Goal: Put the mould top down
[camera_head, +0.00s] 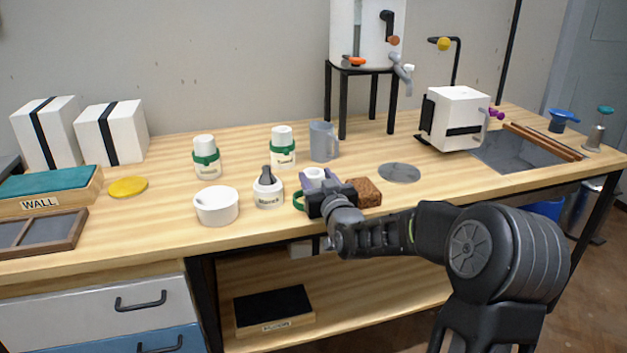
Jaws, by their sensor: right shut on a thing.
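My right gripper (328,202) is at the front edge of the bench, shut on a small grey-violet piece with a round white top, which I take to be the mould top (315,180). My fingers hide its lower part, so I cannot tell whether it touches the bench. A green curved part (298,200) shows at the left of the fingers; I cannot tell what it belongs to. My left gripper is not in view.
A brown sponge block (365,191) is just right of the gripper. A mortar with pestle (267,190) and a white bowl (217,206) stand to the left. A grey mug (323,142) is behind. A grey disc (399,173) lies right, with bare wood around it.

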